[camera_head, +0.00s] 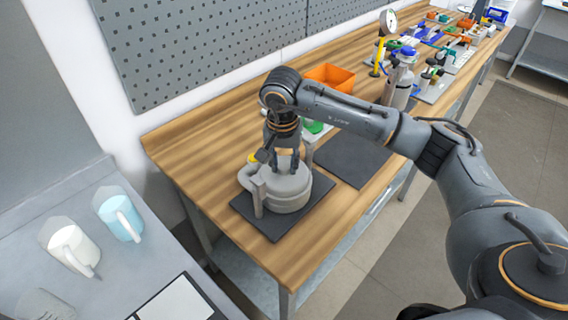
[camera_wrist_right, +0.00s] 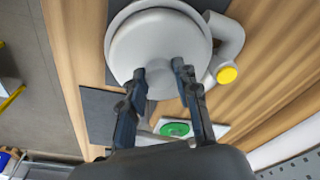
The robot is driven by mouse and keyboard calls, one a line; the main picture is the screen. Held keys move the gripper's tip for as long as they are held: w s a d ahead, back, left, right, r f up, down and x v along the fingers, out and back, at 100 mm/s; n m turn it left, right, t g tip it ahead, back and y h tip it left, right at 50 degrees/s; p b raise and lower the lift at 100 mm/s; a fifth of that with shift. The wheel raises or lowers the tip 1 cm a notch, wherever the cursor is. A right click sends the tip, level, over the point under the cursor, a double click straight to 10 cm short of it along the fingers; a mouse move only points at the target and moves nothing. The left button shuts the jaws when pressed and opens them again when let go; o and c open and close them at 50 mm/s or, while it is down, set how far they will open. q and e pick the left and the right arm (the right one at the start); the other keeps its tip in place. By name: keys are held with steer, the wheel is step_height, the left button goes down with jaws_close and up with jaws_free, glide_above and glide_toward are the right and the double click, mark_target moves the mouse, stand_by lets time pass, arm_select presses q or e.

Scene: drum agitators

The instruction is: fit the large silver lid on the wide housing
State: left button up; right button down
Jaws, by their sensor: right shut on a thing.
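The wide housing (camera_head: 288,203) is a round grey drum with a side pipe, standing on a dark mat near the near-left end of the wooden bench. In the wrist view its rim (camera_wrist_right: 119,19) and the pipe with a yellow cap show around the lid. The large silver lid (camera_head: 294,180) is a light grey disc at the top of the housing; it also shows in the wrist view (camera_wrist_right: 158,42). My right gripper (camera_head: 285,168) points down and is shut on the lid at its middle. I cannot tell whether the lid is fully seated. My left gripper is out of view.
The dark mat (camera_head: 262,222) lies under the housing, and a second dark mat (camera_head: 350,157) lies to its right. A green round part (camera_wrist_right: 175,129) sits close by. An orange bin (camera_head: 330,77) stands behind my arm. Pitchers (camera_head: 72,248) stand on the grey surface at left.

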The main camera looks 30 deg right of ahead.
steer(key=shift+r, duration=0.1)
steer(key=c, duration=0.9)
jaws_free()
steer(key=shift+s, duration=0.1)
steer(key=r, duration=0.8)
steer(key=s+a+r, duration=0.1)
steer(key=r, duration=0.3)
steer(key=shift+f, duration=0.15)
